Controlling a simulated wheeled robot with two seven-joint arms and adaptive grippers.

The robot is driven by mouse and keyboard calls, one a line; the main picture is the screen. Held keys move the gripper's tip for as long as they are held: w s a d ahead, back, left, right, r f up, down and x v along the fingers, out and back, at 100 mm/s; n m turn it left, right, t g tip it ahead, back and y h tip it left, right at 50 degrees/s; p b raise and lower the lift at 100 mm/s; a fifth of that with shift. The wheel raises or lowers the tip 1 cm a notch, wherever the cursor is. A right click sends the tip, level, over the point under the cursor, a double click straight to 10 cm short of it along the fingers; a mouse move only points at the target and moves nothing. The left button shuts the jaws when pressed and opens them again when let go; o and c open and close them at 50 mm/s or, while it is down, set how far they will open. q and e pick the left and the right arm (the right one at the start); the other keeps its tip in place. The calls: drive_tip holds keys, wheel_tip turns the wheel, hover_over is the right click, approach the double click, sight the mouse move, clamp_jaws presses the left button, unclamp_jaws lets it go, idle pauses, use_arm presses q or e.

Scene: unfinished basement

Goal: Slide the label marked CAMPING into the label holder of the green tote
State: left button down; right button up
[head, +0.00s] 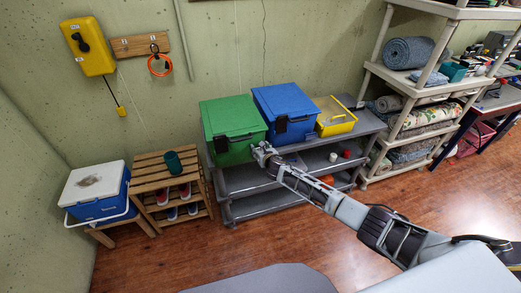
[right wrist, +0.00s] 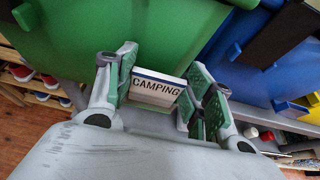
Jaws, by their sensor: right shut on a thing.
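The green tote (head: 232,128) stands at the left end of the grey shelf's top. A dark piece (head: 221,145) shows on its front; I cannot tell whether it is the label holder. My right gripper (head: 262,151) is at the tote's front, near its lower right corner. In the right wrist view my right gripper (right wrist: 163,78) is shut on the white label marked CAMPING (right wrist: 157,93), its text upright and readable. The green tote (right wrist: 120,28) is close behind the label. Whether the label touches the tote or a holder cannot be told. My left gripper is not in view.
A blue tote (head: 285,104) with a black front piece (head: 281,125) stands right beside the green one. A yellow bin (head: 335,116) is farther right on the grey shelf (head: 255,209). A slatted wooden rack (head: 150,173) and a blue cooler (head: 97,208) stand left.

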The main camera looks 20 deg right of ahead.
drive_tip(key=shift+f, duration=0.15)
drive_tip(key=o, duration=1)
drive_tip(key=shift+s, duration=0.2)
drive_tip(key=v, duration=1.1)
drive_tip(key=shift+s, duration=0.3)
drive_tip(key=shift+d, duration=0.1)
idle(0.6)
